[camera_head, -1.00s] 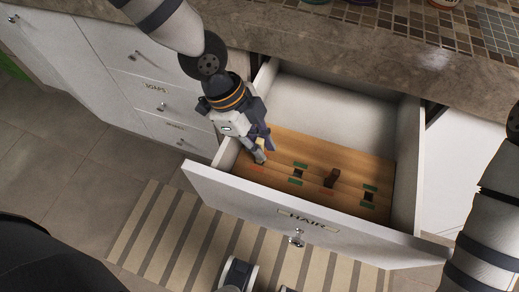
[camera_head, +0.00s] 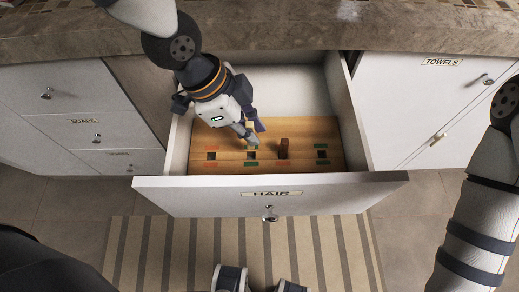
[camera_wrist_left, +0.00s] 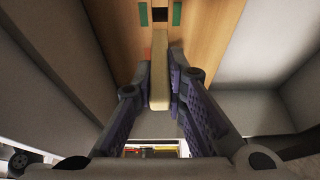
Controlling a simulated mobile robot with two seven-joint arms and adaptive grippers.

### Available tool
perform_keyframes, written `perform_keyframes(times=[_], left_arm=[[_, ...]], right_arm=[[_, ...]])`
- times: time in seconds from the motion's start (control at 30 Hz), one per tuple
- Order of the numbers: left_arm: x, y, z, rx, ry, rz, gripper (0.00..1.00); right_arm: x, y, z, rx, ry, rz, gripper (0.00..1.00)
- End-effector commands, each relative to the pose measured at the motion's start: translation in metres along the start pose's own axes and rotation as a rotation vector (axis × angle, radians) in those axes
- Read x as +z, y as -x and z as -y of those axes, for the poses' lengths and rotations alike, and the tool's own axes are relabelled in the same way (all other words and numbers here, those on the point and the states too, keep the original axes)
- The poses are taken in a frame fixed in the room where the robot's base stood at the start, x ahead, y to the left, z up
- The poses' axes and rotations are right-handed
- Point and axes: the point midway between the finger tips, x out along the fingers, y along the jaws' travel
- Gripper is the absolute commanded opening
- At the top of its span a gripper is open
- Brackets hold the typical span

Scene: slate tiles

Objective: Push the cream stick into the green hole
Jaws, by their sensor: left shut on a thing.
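My left gripper (camera_head: 256,134) reaches down into the open drawer over the wooden board (camera_head: 306,127). In the left wrist view its fingers (camera_wrist_left: 160,88) are shut on a cream stick (camera_wrist_left: 159,62). The stick points toward a dark square hole (camera_wrist_left: 160,14) with green marks on both sides; I cannot tell whether its tip is in the hole. In the head view this green-marked hole (camera_head: 251,155) lies just below the fingertips. My right gripper is not in view.
The stone counter (camera_head: 300,37) overhangs the back. A striped mat (camera_head: 155,255) lies below.

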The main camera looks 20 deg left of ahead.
Motion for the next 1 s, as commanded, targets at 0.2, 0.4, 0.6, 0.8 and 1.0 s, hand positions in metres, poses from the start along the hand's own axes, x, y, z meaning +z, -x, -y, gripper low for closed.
perform_keyframes(times=[0.2,0.4,0.6,0.8,1.0], left_arm=[[0.015,-0.034,-0.002,0.007,0.000,0.003,0.01],[0.025,-0.061,-0.001,0.004,-0.001,0.001,0.01],[0.024,-0.058,0.000,0.000,-0.003,-0.001,0.01],[0.025,-0.061,0.000,0.000,-0.003,-0.001,0.31],[0.025,-0.061,0.000,0.000,-0.003,-0.001,0.33]], right_arm=[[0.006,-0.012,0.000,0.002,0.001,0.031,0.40],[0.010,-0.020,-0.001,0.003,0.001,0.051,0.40],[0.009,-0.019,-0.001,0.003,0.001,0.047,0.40],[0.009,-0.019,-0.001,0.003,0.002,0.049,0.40],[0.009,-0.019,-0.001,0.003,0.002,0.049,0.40]])
